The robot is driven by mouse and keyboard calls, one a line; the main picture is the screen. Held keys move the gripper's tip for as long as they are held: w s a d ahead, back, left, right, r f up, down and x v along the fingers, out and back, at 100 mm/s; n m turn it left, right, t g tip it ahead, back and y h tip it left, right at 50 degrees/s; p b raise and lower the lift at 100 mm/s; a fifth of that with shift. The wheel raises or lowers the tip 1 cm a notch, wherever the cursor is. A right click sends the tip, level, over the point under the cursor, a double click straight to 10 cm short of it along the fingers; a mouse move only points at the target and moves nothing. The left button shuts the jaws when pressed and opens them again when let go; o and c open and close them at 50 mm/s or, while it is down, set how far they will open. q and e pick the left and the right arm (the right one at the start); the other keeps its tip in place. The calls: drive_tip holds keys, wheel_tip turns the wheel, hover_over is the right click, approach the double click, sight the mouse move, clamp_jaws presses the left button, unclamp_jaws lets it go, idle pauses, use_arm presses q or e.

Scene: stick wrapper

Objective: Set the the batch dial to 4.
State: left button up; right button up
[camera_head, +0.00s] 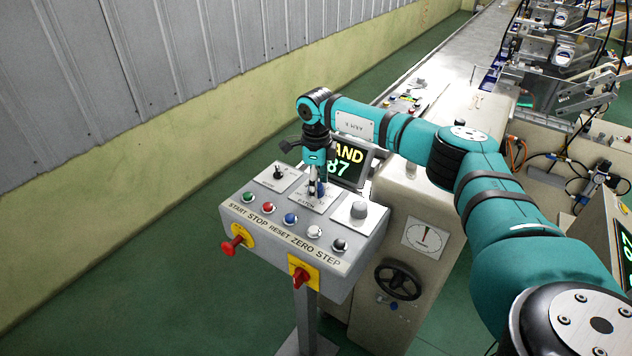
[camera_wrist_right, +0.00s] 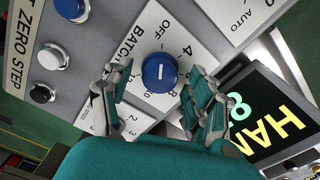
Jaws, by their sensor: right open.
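The batch dial (camera_wrist_right: 159,72) is a round blue knob with a short white mark on its face. It sits on a white plate (camera_wrist_right: 150,28) labelled BATCH, with OFF, 4 and 8 readable around it. I cannot tell for sure which label the mark points to. In the head view the dial (camera_head: 321,189) is partly hidden by my right gripper (camera_head: 314,184), which points down at it. In the wrist view my right gripper (camera_wrist_right: 163,92) is open, its fingers on either side of the dial and apart from it. My left gripper is out of view.
The grey control box (camera_head: 340,268) also carries a selector switch (camera_head: 278,171), a grey knob (camera_head: 358,210), a row of push buttons, a red mushroom button (camera_head: 232,245) and a red rotary switch (camera_head: 300,276). A display (camera_head: 350,162) stands close behind the gripper.

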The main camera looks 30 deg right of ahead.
drive_tip(key=c, duration=1.2)
drive_tip(key=shift+o, duration=0.2)
drive_tip(key=shift+m, duration=0.3)
drive_tip(key=m, duration=0.9)
drive_tip(key=shift+w+r+b, duration=0.1)
drive_tip(key=shift+b, duration=0.25)
drive_tip(key=o, duration=1.2)
drive_tip(key=shift+c, duration=0.2)
